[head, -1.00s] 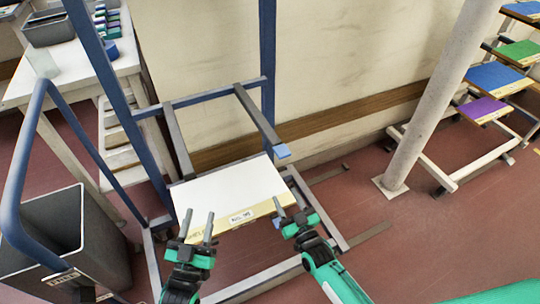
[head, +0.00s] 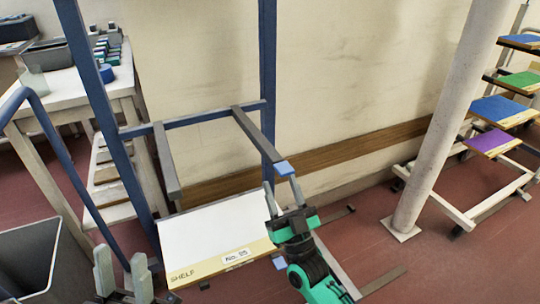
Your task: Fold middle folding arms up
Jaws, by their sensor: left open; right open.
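The two middle folding arms are grey bars on the blue frame's crossbar. The left folding arm (head: 167,163) and the right folding arm (head: 255,133) both stick out forward from it, lowered, not upright. The right one ends in a light blue tip (head: 284,168). My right gripper (head: 283,186) is open and empty, its fingertips just below that blue tip; whether they touch it I cannot tell. My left gripper (head: 122,268) is open and empty at the bottom left, in front of the rack and apart from the left folding arm. Its lower part is cut off.
Below the arms lies a white shelf board (head: 210,232) with a yellow labelled edge. A grey bin (head: 25,265) and a blue rail (head: 60,145) are at left. A pale pole (head: 440,130) stands at right, before a rack of coloured boards. Red floor between is partly clear.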

